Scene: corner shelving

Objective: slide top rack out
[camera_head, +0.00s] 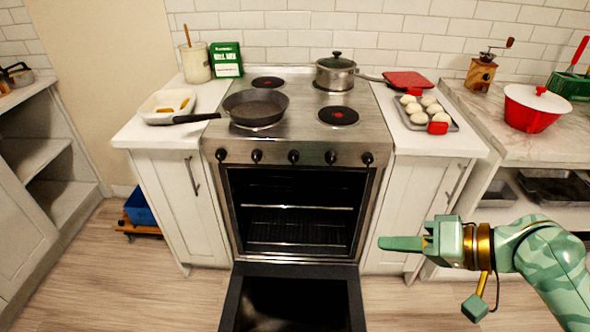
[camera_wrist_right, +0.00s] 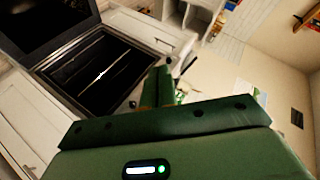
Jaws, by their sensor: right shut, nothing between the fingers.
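The oven (camera_head: 297,210) stands in the middle with its door (camera_head: 292,300) folded down open. The top rack (camera_head: 298,207) shows as a bright bar across the upper part of the dark cavity. A lower rack (camera_head: 297,243) lies below it. Both appear to be inside the oven. In the right wrist view the oven cavity (camera_wrist_right: 95,75) is at the upper left, with a bright rack edge (camera_wrist_right: 103,72) in it. My right gripper (camera_head: 382,243) is shut and empty, to the right of the oven opening and apart from the racks. My left gripper is not in view.
A frying pan (camera_head: 255,106) and a lidded pot (camera_head: 335,73) stand on the stove. A tray of buns (camera_head: 423,112) is on the right counter. Cabinets flank the oven. The open door juts out low in front.

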